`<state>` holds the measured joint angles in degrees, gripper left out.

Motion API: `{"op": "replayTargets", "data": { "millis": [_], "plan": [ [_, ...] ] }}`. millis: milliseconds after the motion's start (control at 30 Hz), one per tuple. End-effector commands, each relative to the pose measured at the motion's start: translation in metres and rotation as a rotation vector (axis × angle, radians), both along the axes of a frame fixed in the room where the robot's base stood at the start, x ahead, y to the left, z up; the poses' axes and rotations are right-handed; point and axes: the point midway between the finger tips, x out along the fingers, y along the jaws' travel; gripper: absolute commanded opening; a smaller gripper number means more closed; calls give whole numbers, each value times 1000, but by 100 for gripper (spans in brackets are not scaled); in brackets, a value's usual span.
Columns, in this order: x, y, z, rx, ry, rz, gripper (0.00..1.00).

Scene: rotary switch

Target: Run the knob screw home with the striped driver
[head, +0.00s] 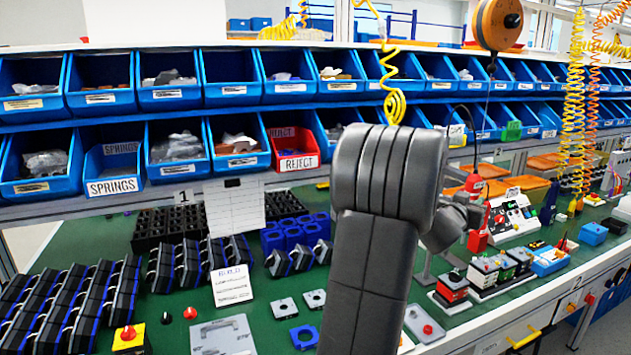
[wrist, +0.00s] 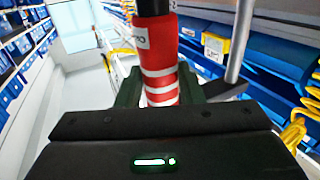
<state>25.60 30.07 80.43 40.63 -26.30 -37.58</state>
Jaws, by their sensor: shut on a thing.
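The striped driver (wrist: 160,75), red with white bands and a black upper end, stands upright between the dark green fingers of my gripper (wrist: 160,94) in the wrist view. The fingers are shut on its banded body. Its lower end is hidden behind the gripper body. In the head view my grey arm hides most of the gripper, and red parts of the driver (head: 479,239) show to its right. Switch units with red and green parts (head: 487,272) stand on the bench just below. I cannot make out the knob screw or the driver's tip.
Blue bins (head: 180,145) line the back, with one red reject bin (head: 292,150). Black switch bodies (head: 80,300) fill the bench's left side. An orange reel (head: 497,22) hangs above at right, near coiled yellow hoses (head: 575,110). A grey post (wrist: 240,40) stands right of the driver.

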Motion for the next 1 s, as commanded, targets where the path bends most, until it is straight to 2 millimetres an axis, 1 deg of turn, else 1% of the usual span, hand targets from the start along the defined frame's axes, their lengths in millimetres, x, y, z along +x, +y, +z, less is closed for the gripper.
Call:
{"op": "replayTargets", "data": {
  "millis": [33,1000],
  "plan": [
    [0,0,-8,3,2,0,11],
    [0,0,-66,3,3,0,11]
  ]
}}
